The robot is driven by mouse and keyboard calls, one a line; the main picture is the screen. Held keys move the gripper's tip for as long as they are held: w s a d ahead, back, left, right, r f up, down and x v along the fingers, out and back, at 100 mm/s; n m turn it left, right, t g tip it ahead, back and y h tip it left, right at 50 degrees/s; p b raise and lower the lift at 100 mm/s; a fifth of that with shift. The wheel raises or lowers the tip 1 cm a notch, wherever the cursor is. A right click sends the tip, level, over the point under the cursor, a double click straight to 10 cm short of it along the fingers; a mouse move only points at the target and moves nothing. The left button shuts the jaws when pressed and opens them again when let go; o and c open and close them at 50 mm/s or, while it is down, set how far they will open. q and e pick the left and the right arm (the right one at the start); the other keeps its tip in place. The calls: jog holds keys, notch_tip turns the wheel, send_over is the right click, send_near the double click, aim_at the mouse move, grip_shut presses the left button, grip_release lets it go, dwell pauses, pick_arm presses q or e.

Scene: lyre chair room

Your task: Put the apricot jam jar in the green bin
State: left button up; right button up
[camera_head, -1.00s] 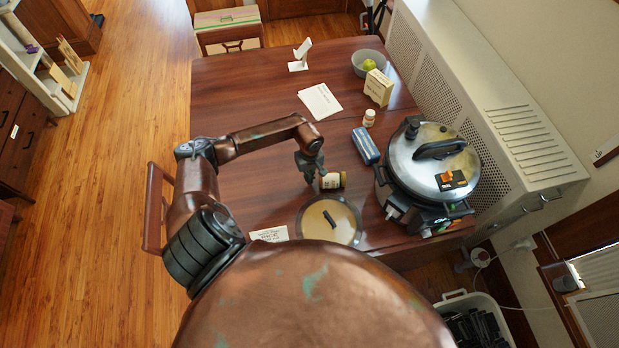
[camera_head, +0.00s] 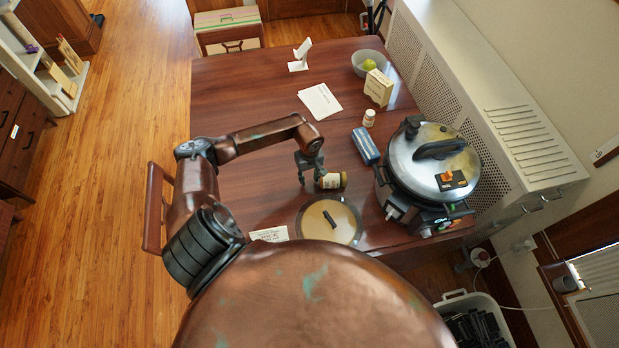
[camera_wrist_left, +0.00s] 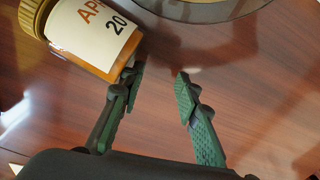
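The apricot jam jar (camera_head: 331,181) lies on its side on the wooden table, its gold lid toward the right in the head view. In the left wrist view the jar (camera_wrist_left: 95,35) is at the upper left, with a white label reading "APR" and "20" and amber contents. My left gripper (camera_head: 311,183) is low over the table, just left of the jar. In the wrist view its green-padded fingers (camera_wrist_left: 157,78) are apart with only tabletop between them. One fingertip is close to the jar; I cannot tell whether they touch. My right gripper and a green bin are not in view.
A round glass lid (camera_head: 312,224) lies in front of the jar. A large cooker (camera_head: 425,165) and a blue box (camera_head: 366,146) are to its right. A pale bin (camera_head: 456,300) of dark items stands on the floor. The table's left middle is clear.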

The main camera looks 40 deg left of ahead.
aim_at(334, 177)
pick_arm(q)
jog(key=o, duration=1)
notch_tip(334, 177, up, 8)
jog(key=f+b, duration=0.1)
jog(key=w+d+n+b, duration=0.1)
jog(key=d+n+b, duration=0.1)
jog(key=n, duration=0.1)
jog(key=w+d+n+b, duration=0.2)
jog(key=n, duration=0.1)
jog(key=w+d+n+b, duration=0.1)
jog(key=d+n+b, duration=0.1)
jog(key=n, duration=0.1)
jog(key=shift+w+d+f, duration=0.15)
jog(key=shift+w+f, duration=0.2)
jog(key=shift+f, duration=0.05)
jog(key=n, duration=0.1)
jog(key=w+d+n+b, duration=0.1)
jog(key=shift+d+n, duration=0.15)
jog(key=shift+n, duration=0.25)
jog(key=shift+f, duration=0.95)
jog(key=shift+w+f, duration=0.2)
jog(key=shift+f, duration=1.25)
jog(key=shift+w+f, duration=0.2)
jog(key=shift+f, duration=1.2)
